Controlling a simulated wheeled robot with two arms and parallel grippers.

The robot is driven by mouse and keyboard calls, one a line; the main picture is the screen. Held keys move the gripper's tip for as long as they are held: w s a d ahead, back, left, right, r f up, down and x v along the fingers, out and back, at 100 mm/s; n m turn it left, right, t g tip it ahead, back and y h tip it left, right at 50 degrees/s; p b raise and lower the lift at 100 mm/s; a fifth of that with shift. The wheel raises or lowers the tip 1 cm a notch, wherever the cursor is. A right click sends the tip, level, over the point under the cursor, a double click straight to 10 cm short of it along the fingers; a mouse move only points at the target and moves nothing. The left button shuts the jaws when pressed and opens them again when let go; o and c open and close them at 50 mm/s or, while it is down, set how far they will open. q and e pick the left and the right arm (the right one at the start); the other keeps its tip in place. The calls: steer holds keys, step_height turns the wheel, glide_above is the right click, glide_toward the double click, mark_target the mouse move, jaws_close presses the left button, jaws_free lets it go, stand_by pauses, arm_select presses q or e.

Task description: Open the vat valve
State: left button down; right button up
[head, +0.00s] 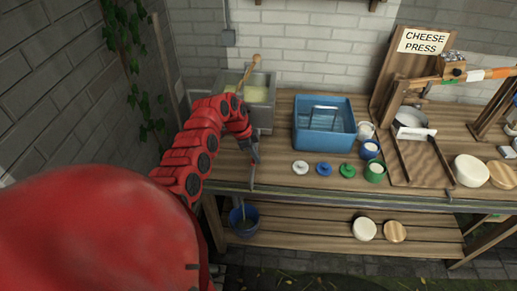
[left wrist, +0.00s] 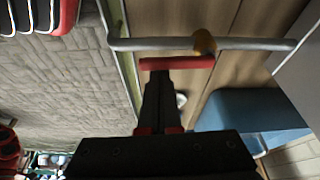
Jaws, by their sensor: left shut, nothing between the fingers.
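The grey vat (head: 262,115) stands at the back left of the bench. It holds pale yellow liquid, and a wooden spoon (head: 248,72) leans in it. My left arm reaches over the bench's left end, in front of the vat. My left gripper (head: 253,163) points down near the bench's front edge, shut and empty.
A blue bucket (head: 236,219) stands below the bench's left end. A blue tub (head: 323,142), small coloured lids and pots (head: 375,172) are on the bench, with the cheese press (head: 410,130) to the right. A brick wall closes the left side.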

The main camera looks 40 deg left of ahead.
stand_by(0.3)
arm_select(q)
steer(key=d, duration=0.1)
steer(key=w+d+b, duration=0.2)
steer(key=shift+w+d+f, duration=0.15)
steer(key=shift+d+f, duration=0.1)
steer(key=shift+d, duration=0.1)
steer(key=b+v, duration=0.3)
steer(key=v, duration=0.7)
steer(key=shift+a+r, duration=0.3)
